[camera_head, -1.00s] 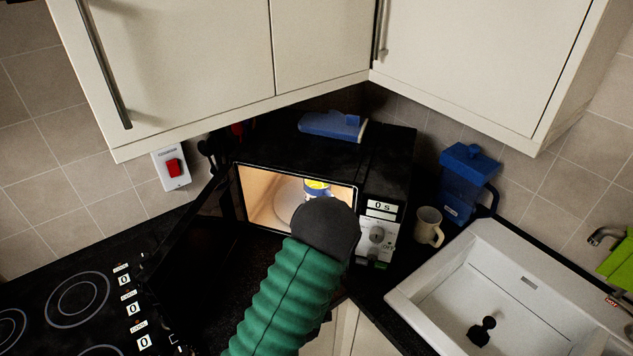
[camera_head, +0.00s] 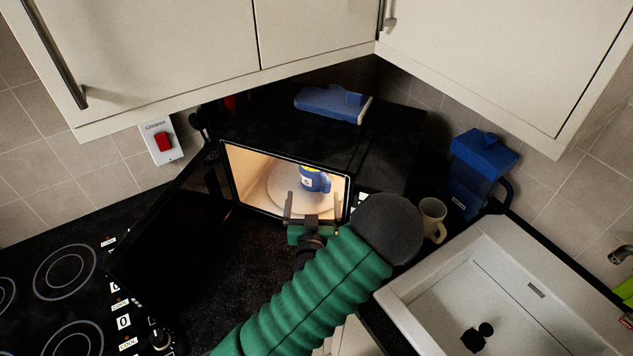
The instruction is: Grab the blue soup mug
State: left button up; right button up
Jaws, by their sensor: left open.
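The blue soup mug (camera_head: 315,181), with a yellow band at its top, stands upright inside the lit microwave (camera_head: 240,180), towards the right of its round plate (camera_head: 281,192). The microwave door (camera_head: 165,235) is swung open to the left. My left gripper (camera_head: 312,207) is at the microwave's opening, in front of and below the mug in the picture. Its two thin fingers are spread apart, with nothing between them. The gap between fingers and mug is hard to judge. My right gripper is not in view.
A cream mug (camera_head: 432,217) stands right of the microwave, close to my left arm. A hob (camera_head: 70,285) lies at the left. Wall cupboards (camera_head: 330,40) hang above.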

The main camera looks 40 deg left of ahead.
aim_at(314, 174)
pick_arm(q)
jog(key=p+x, duration=0.1)
jog(key=x, duration=0.5)
jog(key=p+x, duration=0.1)
jog(key=x, duration=0.3)
jog(key=shift+w+a+r+p, duration=0.15)
jog(key=shift+w+a+p, duration=0.1)
jog(key=shift+p, duration=0.15)
jog(key=shift+w+a, duration=0.1)
jog(key=shift+w, duration=0.15)
jog(key=shift+s, duration=0.1)
jog(key=c, duration=2.1)
